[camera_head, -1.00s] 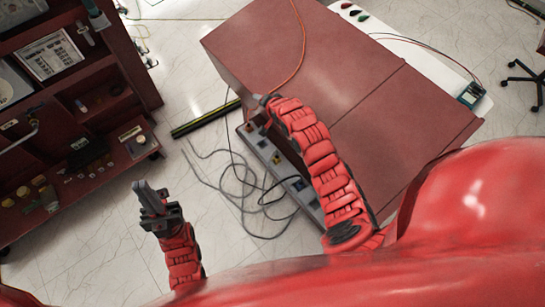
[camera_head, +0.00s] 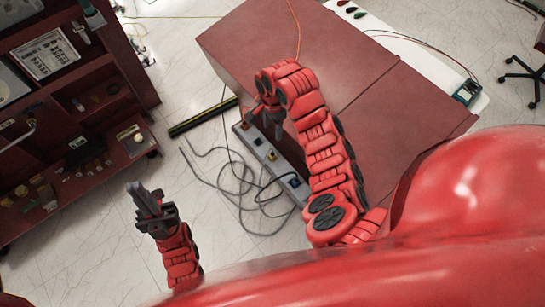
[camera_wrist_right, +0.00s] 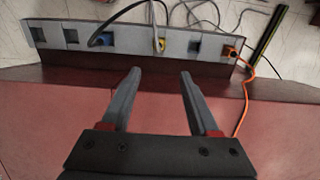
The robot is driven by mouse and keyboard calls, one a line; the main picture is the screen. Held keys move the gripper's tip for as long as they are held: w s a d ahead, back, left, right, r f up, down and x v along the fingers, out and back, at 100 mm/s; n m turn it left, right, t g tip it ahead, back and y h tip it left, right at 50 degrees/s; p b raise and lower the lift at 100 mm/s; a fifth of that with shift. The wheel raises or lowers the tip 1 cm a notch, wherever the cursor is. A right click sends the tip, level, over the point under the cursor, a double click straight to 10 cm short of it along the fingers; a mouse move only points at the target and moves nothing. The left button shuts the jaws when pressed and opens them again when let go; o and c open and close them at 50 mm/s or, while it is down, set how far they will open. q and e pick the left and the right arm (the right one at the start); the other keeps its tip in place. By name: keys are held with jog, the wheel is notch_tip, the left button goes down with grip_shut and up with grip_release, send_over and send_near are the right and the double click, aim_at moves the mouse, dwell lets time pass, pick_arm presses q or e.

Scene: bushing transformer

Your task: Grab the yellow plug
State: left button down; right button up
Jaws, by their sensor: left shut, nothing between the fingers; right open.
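The yellow plug (camera_wrist_right: 160,46) sits in a socket near the middle of a grey socket strip (camera_wrist_right: 132,42), with a grey cable rising from it. In the head view the yellow plug (camera_head: 272,156) is small on the strip along the cabinet's left side. My right gripper (camera_wrist_right: 157,72) is open and empty. In the right wrist view its fingertips point toward the strip, with the yellow plug ahead between their lines, apart from them. In the head view my right gripper (camera_head: 266,122) is above the strip's upper end. My left gripper (camera_head: 134,189) is shut and empty over the floor.
A blue plug (camera_wrist_right: 106,40) with a dark cable and an orange plug (camera_wrist_right: 231,52) with an orange cable sit in other sockets. The red-brown cabinet (camera_head: 335,65) stands beside the strip. Loose cables (camera_head: 235,185) lie on the floor. A shelf unit (camera_head: 75,100) stands at the left.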

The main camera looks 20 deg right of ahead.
notch_tip(320, 180, down, 11)
jog(key=b, duration=0.6)
jog(key=shift+f, duration=0.4)
jog(key=shift+s+f+p, duration=0.1)
jog(key=shift+f+p, duration=0.2)
jog(key=shift+p, duration=0.15)
notch_tip(320, 180, down, 3)
jog(key=shift+p, duration=0.8)
jog(key=shift+f, duration=0.85)
jog(key=shift+c, duration=0.3)
grip_shut()
